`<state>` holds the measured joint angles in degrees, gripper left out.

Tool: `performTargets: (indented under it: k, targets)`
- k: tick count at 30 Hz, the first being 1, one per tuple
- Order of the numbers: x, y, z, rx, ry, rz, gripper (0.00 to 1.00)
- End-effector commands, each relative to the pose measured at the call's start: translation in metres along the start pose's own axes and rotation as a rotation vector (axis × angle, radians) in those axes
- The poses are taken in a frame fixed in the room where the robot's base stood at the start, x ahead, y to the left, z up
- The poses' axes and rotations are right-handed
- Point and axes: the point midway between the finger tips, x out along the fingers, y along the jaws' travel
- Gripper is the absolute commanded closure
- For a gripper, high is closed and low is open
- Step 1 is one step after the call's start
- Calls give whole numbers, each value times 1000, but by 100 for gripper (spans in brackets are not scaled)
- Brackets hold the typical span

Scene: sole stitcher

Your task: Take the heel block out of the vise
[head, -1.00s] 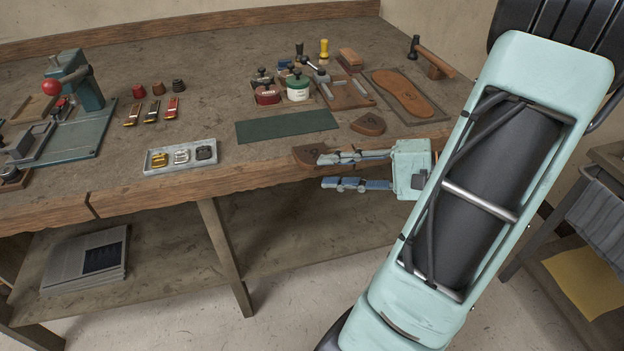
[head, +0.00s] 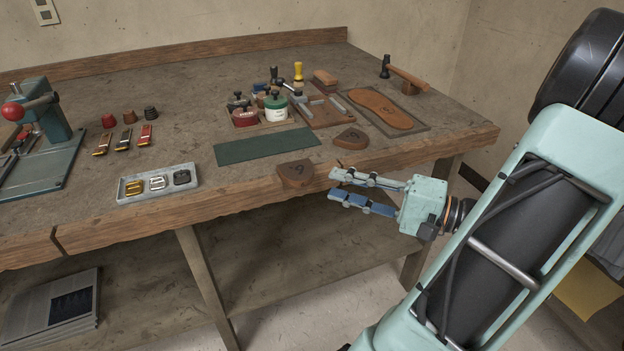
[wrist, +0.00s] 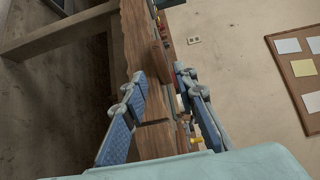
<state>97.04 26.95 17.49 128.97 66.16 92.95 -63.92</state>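Two dark brown, D-shaped heel blocks lie flat on the bench: one, marked with a figure (head: 295,175), at the front edge, and another (head: 350,139) farther back to the right. Neither is between jaws. A brown wooden fixture with metal bars (head: 336,112) stands behind them; I cannot tell whether it is the vise. My gripper (head: 332,187) is open and empty, just right of the front-edge block and apart from it, near the bench edge. The wrist view also shows the two blue-padded fingers spread apart (wrist: 158,82).
A green mat (head: 265,146) and a grey tray of buckles (head: 120,191) lie left of the front-edge block. Jars (head: 275,107) and a sole-shaped piece (head: 380,109) are behind. A teal machine (head: 45,125) stands at far left. A low shelf is under the bench.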

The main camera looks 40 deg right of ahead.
Motion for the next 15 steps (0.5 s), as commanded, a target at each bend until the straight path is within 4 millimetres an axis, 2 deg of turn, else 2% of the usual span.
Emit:
performTargets:
  k: [3,9,15]
  targets:
    - [19,1,1,-1,-4,1,74]
    - [43,0,1,1,-4,0,74]
    - [55,0,0,2,-2,1,74]
